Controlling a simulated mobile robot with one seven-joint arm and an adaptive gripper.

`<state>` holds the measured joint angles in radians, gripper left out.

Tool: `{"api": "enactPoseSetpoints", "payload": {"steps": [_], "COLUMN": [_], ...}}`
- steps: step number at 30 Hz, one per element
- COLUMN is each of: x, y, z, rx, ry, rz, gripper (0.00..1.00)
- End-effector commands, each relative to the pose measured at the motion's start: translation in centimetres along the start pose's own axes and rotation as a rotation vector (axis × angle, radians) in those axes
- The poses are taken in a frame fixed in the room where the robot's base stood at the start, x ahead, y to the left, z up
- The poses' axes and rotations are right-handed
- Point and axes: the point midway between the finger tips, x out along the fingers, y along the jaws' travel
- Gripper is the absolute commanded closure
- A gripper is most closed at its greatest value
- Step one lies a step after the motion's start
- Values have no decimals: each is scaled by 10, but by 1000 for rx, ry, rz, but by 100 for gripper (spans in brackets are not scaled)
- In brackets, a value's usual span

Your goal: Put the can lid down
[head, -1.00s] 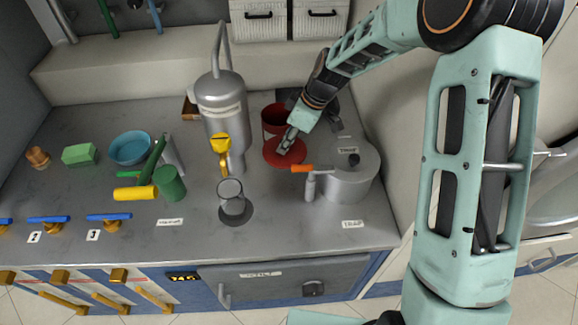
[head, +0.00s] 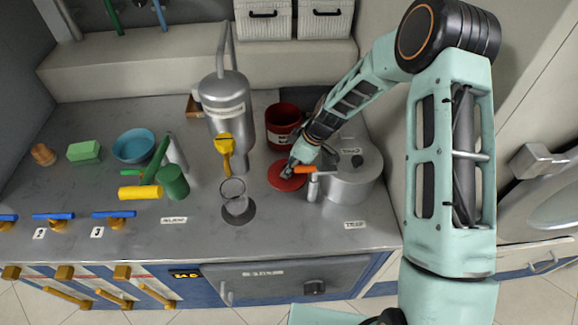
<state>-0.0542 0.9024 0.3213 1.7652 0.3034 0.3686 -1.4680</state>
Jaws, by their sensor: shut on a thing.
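The can lid is a flat red disc (head: 281,178) low over the grey counter, in front of the red can and left of the silver pot. I cannot tell whether it touches the counter. My gripper (head: 288,172) is shut on the lid near its right side and covers part of it. The red can (head: 283,122) stands open behind it, partly behind my arm.
The silver pot (head: 352,183) with an orange-handled tap is close on the right. A tall metal vessel (head: 226,105) with a yellow lever (head: 225,146) stands left. A clear glass (head: 234,196) is front left. Some counter is bare in front of the lid.

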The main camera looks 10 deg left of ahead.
Motion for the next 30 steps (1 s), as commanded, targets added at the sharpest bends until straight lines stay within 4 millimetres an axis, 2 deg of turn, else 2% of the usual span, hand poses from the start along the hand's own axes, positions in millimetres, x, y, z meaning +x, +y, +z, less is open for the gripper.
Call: {"api": "enactPoseSetpoints", "payload": {"steps": [9, 10, 14, 25, 30], "x": [4, 2, 2, -1, -19], "y": [0, 0, 0, 0, 1], "z": [1, 1, 1, -1, -1], "rx": [-1, -1, -1, -1, -2], "ry": [0, 0, 0, 0, 1], "rz": [0, 0, 0, -1, 2], "gripper": [100, 78, 64, 63, 63]}}
